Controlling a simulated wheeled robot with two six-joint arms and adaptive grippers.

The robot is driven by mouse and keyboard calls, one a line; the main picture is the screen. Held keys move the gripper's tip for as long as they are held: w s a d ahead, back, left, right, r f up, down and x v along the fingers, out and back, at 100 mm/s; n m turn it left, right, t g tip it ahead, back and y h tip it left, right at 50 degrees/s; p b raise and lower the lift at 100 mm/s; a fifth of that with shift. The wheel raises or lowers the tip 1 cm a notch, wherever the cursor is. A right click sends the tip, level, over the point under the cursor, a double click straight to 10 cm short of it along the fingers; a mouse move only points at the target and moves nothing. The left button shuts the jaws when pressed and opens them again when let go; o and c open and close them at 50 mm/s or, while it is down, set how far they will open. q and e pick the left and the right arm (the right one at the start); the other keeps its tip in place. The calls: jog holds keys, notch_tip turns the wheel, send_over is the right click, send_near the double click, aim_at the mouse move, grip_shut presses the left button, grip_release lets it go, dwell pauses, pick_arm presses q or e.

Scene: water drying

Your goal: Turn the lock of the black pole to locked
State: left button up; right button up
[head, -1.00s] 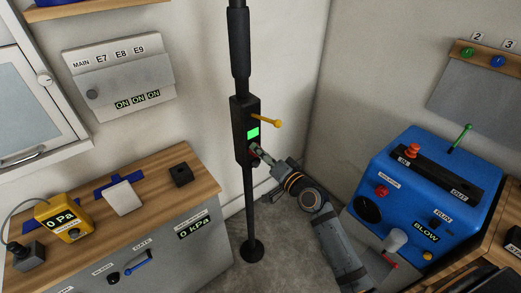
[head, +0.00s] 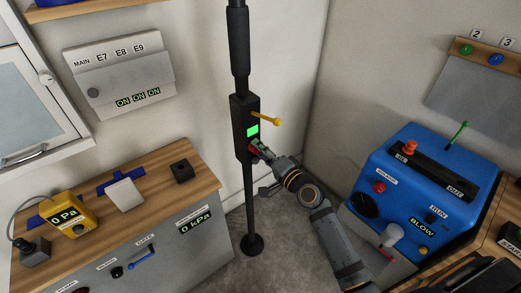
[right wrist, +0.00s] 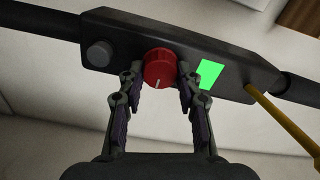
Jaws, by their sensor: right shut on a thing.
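The black pole (head: 250,195) stands upright near the wall corner, with a black box on it. The box (head: 240,115) has a lit green panel (head: 252,131) and a yellow lever (head: 268,120) pointing right. Below the panel is a red round knob, the lock. In the right wrist view the red knob (right wrist: 160,66) shows a short white mark on its face, pointing toward the bottom of the picture. My right gripper (head: 257,152) is shut on the knob, one finger on each side. A grey button (right wrist: 99,53) sits beside the knob. My left gripper is out of view.
A wooden-topped cabinet (head: 200,182) with a yellow gauge (head: 68,215) stands at left. A blue machine (head: 425,165) with a BLOW display stands at right, close to my right arm. A grey panel (head: 125,80) hangs on the back wall. Some floor shows around the pole's foot.

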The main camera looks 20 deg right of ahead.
jog(key=o, duration=1.1)
jog(key=shift+o, duration=0.2)
jog(key=shift+s, duration=0.1)
jog(key=v, duration=0.7)
jog(key=shift+s, duration=0.15)
jog(key=shift+d, duration=0.1)
